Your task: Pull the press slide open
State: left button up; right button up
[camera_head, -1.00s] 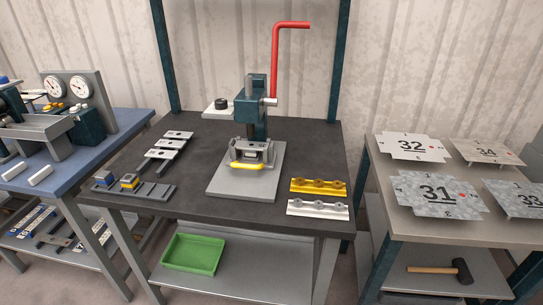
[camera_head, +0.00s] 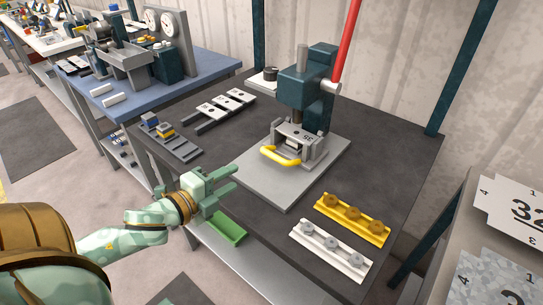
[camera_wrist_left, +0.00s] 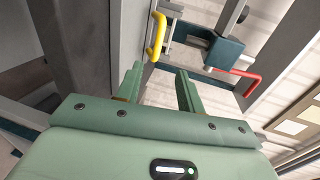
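The press (camera_head: 305,85) is dark teal with a red lever and stands on a grey base plate on the dark table. Its slide (camera_head: 302,140) sits low under the press head, with a yellow handle (camera_head: 279,157) at its front. My left gripper (camera_head: 234,180) is open and empty, in front of and to the left of the handle, apart from it. In the left wrist view the two fingers (camera_wrist_left: 158,88) are spread, and the yellow handle (camera_wrist_left: 156,36) shows beyond them. My right gripper is not in view.
A yellow fixture (camera_head: 352,219) and a white fixture (camera_head: 330,249) lie right of the press near the table edge. Grey plates (camera_head: 225,104) and a small tray (camera_head: 172,139) lie to its left. A side table holds numbered sheets (camera_head: 490,285).

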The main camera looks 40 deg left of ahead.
aim_at(270, 157)
pick_arm(q)
jog(key=b+x, duration=0.1)
jog(key=x, duration=0.3)
jog(key=b+x, duration=0.2)
jog(key=x, duration=0.3)
jog(key=b+x, duration=0.1)
jog(key=x, duration=0.4)
jog(key=shift+s+a+f+b, duration=0.1)
jog(key=shift+a+f+b, duration=0.1)
jog(key=shift+f+b, duration=0.1)
jog(key=shift+w, duration=0.4)
jog(key=shift+r, duration=0.1)
jog(key=shift+c, duration=0.4)
